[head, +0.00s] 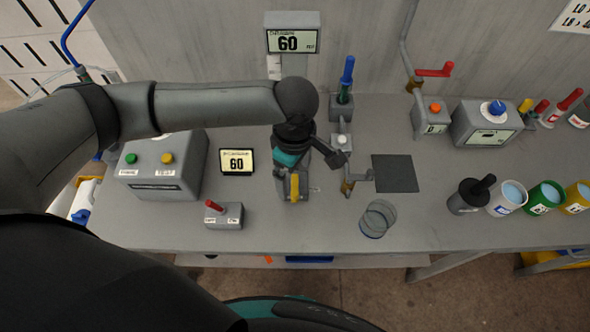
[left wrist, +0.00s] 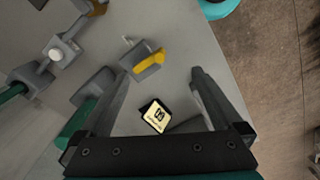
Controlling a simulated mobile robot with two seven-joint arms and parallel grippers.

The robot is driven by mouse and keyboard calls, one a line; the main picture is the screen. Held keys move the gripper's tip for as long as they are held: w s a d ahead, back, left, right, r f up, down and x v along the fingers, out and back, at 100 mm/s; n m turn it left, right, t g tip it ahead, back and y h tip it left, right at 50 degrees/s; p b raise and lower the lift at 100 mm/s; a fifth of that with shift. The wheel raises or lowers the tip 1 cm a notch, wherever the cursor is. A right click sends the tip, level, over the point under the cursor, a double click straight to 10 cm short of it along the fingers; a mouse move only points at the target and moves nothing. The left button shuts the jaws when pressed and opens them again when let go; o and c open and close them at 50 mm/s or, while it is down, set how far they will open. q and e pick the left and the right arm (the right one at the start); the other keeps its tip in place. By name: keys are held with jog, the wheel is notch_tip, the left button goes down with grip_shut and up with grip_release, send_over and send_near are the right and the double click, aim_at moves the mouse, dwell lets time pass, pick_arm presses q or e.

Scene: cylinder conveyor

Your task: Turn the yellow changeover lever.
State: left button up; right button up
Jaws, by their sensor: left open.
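The yellow lever (head: 295,186) stands on a small grey box near the middle of the table. In the left wrist view the yellow lever (left wrist: 149,62) lies just beyond my fingertips, nearer the left finger, and nothing is between the jaws. My left gripper (head: 314,168) is open above and beside the lever box, with the arm reaching in from the left. In the left wrist view the two fingers of the gripper (left wrist: 165,76) are spread wide. The gripper partly hides the back of the lever box in the head view. My right gripper does not show.
A small display reading 60 (head: 237,161) and a red-lever box (head: 224,215) stand to the left. A blue-handled post (head: 345,80) and a dark square plate (head: 395,174) are behind and right. A clear cylinder (head: 378,218) stands near the front edge. Several cups line the right.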

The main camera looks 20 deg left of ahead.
aim_at(295, 193)
pick_arm(q)
notch_tip(295, 193, down, 4)
jog(key=b, duration=0.5)
jog(key=shift+w+f, duration=0.1)
jog(key=shift+f, duration=0.1)
notch_tip(295, 193, down, 4)
jog(key=shift+r, duration=0.25)
jog(key=shift+f+b, duration=0.35)
jog(key=shift+f, duration=0.2)
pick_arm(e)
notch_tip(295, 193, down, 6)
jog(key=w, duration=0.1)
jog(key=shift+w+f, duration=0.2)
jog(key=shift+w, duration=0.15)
pick_arm(q)
jog(key=shift+c, duration=0.3)
